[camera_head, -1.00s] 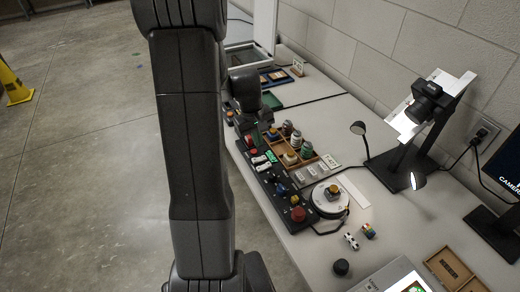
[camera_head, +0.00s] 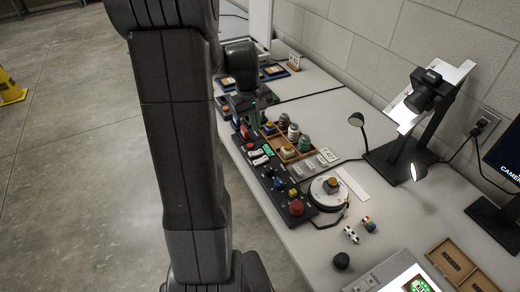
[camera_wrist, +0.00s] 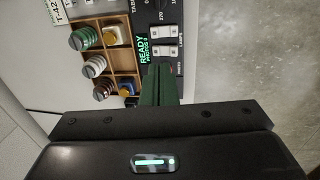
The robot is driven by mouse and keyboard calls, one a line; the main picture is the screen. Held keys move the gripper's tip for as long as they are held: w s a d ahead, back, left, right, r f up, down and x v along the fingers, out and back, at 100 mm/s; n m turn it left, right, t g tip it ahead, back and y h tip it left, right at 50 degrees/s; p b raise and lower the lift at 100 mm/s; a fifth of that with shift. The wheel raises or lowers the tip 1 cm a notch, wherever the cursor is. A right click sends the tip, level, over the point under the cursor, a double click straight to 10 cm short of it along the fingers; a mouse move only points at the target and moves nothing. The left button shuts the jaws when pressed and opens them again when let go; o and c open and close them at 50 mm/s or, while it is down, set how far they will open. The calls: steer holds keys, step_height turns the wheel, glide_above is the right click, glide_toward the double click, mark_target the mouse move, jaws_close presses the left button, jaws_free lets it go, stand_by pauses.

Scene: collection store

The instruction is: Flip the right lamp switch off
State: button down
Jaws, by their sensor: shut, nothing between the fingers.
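Two white rocker switches (camera_wrist: 165,30) and (camera_wrist: 164,52) sit side by side on the dark control panel (camera_head: 310,212), beside the "LAMPS" lettering. In the wrist view they appear one above the other; their on or off tilt is too small to tell. They also show small in the head view (camera_head: 260,160). My gripper (camera_wrist: 160,72) is shut and empty, its green fingers over the panel just below the lower switch in the wrist view. I cannot tell whether they touch anything. One lamp head (camera_head: 418,172) glows bright; the other (camera_head: 357,119) looks dark.
A green-lit display (camera_wrist: 145,50) sits beside the switches. A wooden compartment tray (camera_head: 290,155) with spools and small items stands close to the panel. A red button (camera_head: 296,208) and a round turntable (camera_head: 325,193) lie nearer. A camera stand (camera_head: 400,155) stands by the wall.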

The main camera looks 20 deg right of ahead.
mark_target(264, 158)
steer(key=shift+d, duration=0.2)
stand_by(0.3)
steer(key=f, duration=0.4)
steer(key=d+f, duration=0.1)
steer(key=f, duration=0.4)
steer(key=d+f, duration=0.1)
steer(key=f, duration=0.4)
steer(key=shift+d+f+b, duration=0.1)
steer(key=shift+f+b, duration=0.15)
steer(key=shift+b, duration=0.2)
steer(key=shift+r, duration=0.1)
steer(key=shift+a, duration=0.2)
